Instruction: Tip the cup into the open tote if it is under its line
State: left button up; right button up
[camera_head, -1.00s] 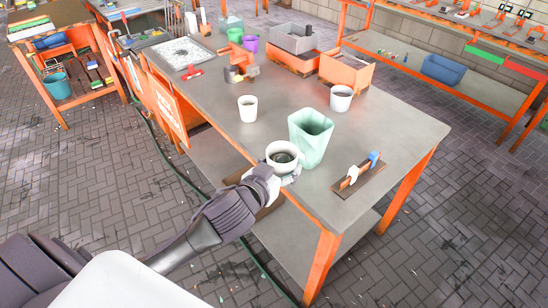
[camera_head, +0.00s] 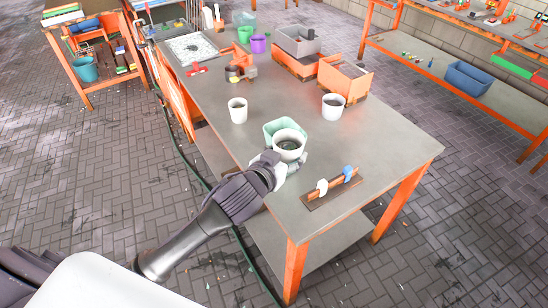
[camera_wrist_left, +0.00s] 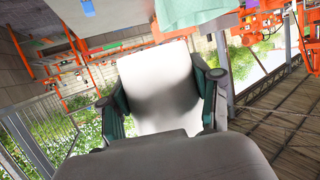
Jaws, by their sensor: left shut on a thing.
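My left gripper (camera_head: 284,163) is shut on a white cup (camera_head: 289,154). Its fingers lie on both sides of the cup, which also fills the middle of the left wrist view (camera_wrist_left: 155,85). The cup's mouth faces up in the head view, with something dark inside; the level and any line cannot be made out. The cup covers part of a pale green open container (camera_head: 270,130) on the table; whether it is over or in front of it is unclear. This container also shows in the wrist view (camera_wrist_left: 190,12).
Two other white cups (camera_head: 237,111) (camera_head: 333,107) stand on the grey table (camera_head: 385,145). A board with white and blue clips (camera_head: 332,190) lies near the front. Green and purple cups (camera_head: 258,44) stand farther back.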

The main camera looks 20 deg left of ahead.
notch_tip(320, 180, up, 10)
jog(key=s+a+p, duration=0.1)
jog(key=p, duration=0.8)
pick_arm(q)
jog(key=w+a+r+n+t+b, duration=0.1)
jog(key=w+r+n+t+b, duration=0.1)
jog(key=w+n+t+b, duration=0.2)
jog(key=w+a+r+n+t+y+b, duration=0.1)
jog(key=w+n+t+b, duration=0.4)
jog(key=w+n+b, duration=0.5)
jog(key=shift+w+r+n+b, duration=0.25)
jog(key=shift+r+n+b, duration=0.6)
jog(key=shift+n+b, duration=3.65)
pick_arm(e)
notch_tip(320, 180, down, 23)
jog(key=shift+w, duration=0.15)
jog(key=shift+r, duration=0.1)
